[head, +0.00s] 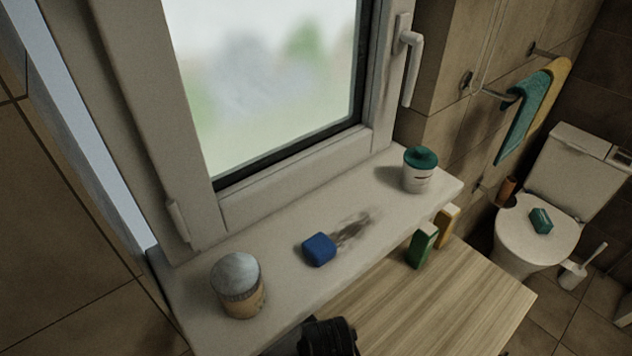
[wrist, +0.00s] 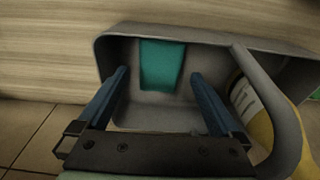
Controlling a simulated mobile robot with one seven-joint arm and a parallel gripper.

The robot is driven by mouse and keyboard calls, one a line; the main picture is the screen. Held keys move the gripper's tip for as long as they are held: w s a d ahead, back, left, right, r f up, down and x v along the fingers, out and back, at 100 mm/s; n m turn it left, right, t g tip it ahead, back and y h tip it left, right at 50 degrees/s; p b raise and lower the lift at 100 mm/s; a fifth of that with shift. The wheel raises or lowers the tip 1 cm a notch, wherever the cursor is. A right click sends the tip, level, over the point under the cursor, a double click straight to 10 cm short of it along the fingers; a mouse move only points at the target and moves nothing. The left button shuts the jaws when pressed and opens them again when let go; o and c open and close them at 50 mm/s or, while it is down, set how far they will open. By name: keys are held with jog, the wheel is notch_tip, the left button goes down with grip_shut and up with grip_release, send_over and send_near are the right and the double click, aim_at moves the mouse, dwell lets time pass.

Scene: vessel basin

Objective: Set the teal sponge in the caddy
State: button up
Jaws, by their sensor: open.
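In the wrist view a grey caddy (wrist: 205,38) with a curved handle (wrist: 270,85) lies below my gripper (wrist: 157,77). A flat teal sponge (wrist: 162,65) is inside the caddy, close to its far wall. My gripper is open, with its two blue fingers apart on either side of the sponge's near part and a gap to it on both sides. Whether the fingers are level with the sponge or above it I cannot tell. The caddy and my fingertips do not show in the head view.
A yellow bottle (wrist: 255,110) is at the caddy's right, behind the handle. In the head view a blue sponge (head: 319,249), a jar (head: 238,286) and a teal-lidded canister (head: 419,171) stand on the sill. A teal block (head: 541,220) lies on the toilet lid.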

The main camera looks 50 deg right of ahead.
notch_tip(320, 180, up, 7)
jog(key=s, duration=0.1)
jog(key=shift+r, duration=0.2)
jog(key=shift+s+a, duration=0.1)
dwell(0.4)
